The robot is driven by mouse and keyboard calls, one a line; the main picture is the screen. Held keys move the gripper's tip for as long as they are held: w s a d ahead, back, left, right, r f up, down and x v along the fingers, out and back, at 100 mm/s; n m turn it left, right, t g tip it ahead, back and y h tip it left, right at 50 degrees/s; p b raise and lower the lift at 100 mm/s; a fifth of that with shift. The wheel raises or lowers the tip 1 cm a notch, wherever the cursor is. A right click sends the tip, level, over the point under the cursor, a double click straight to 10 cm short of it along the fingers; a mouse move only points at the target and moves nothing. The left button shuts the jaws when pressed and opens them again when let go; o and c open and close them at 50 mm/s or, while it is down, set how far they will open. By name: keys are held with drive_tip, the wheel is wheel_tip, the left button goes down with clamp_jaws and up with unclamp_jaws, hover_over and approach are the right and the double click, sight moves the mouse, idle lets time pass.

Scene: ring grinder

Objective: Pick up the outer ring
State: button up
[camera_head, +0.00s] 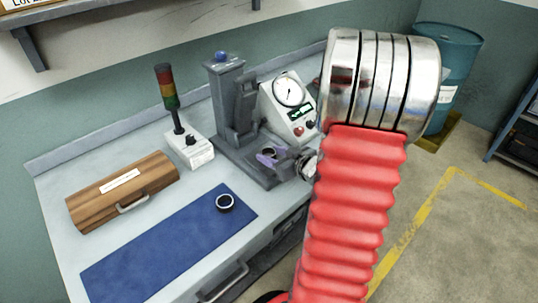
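A small dark ring (225,203) with a pale inner edge lies flat on the blue mat (150,255), near the mat's right end. It looks like the outer ring and nothing covers it. My red bellows arm rises at the right of the picture, well to the right of the ring. My gripper's fingers cannot be made out, and nothing is seen touching the ring.
A grey grinder (235,110) stands behind the mat, beside a dial gauge box (289,105). A signal light (188,145) and a wooden case (122,190) stand on the bench to the left. A teal barrel (450,75) stands on the floor at right.

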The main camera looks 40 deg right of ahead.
drive_tip(key=c, duration=0.8)
drive_tip(key=shift+o, duration=0.2)
drive_tip(key=shift+r, duration=0.1)
wheel_tip(320, 180, up, 10)
idle(0.7)
